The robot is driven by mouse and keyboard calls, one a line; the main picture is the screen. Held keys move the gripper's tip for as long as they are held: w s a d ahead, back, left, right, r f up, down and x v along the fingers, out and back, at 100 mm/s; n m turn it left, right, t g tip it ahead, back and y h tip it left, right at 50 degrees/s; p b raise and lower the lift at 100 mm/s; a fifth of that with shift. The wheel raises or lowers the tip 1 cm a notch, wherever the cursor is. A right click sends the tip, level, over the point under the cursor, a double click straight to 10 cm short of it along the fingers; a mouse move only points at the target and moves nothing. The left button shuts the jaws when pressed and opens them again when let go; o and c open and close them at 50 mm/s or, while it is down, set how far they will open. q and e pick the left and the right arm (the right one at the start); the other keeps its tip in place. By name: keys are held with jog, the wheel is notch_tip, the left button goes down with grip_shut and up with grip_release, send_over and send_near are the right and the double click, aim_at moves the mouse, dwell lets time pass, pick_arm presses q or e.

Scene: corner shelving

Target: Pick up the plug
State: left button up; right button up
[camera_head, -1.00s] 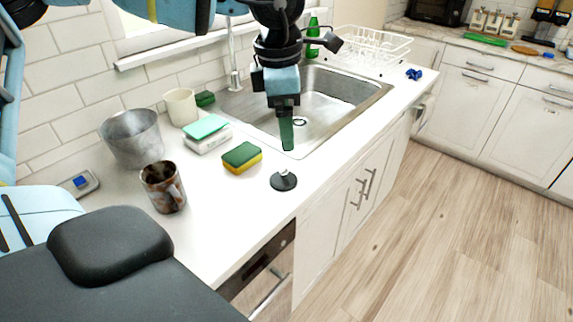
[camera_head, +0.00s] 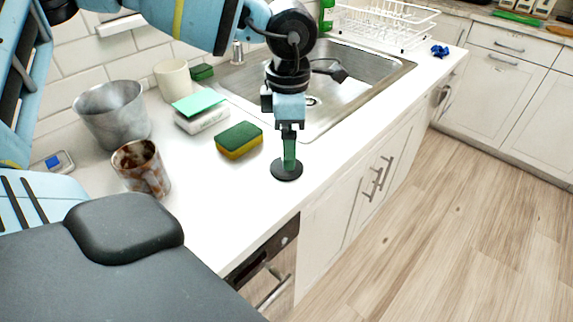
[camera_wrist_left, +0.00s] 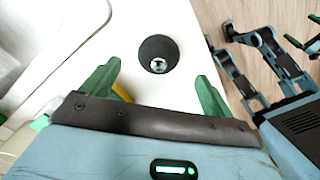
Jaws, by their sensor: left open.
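The plug (camera_head: 287,173) is a dark round disc with a small metal knob on top. It lies on the white counter between the sponge and the front edge. In the left wrist view the plug (camera_wrist_left: 158,54) shows from above, ahead of and between the two green fingers. My left gripper (camera_head: 289,160) points down over the plug, with its fingertips close to the knob; it hides part of the plug in the head view. In the left wrist view the left gripper (camera_wrist_left: 157,78) has its fingers wide apart and nothing between them.
A green and yellow sponge (camera_head: 239,140) lies left of the plug. The sink (camera_head: 345,75) is behind my gripper. Counter in front of the mug is clear.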

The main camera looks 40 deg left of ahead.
pick_arm(q)
jog(key=shift+a+f+p, duration=0.15)
jog(key=shift+f+p, duration=0.4)
jog(key=shift+f, duration=2)
jog(key=c, duration=1.1)
notch_tip(320, 180, up, 10)
jog(key=shift+r+b, duration=0.1)
jog(key=shift+b, duration=0.35)
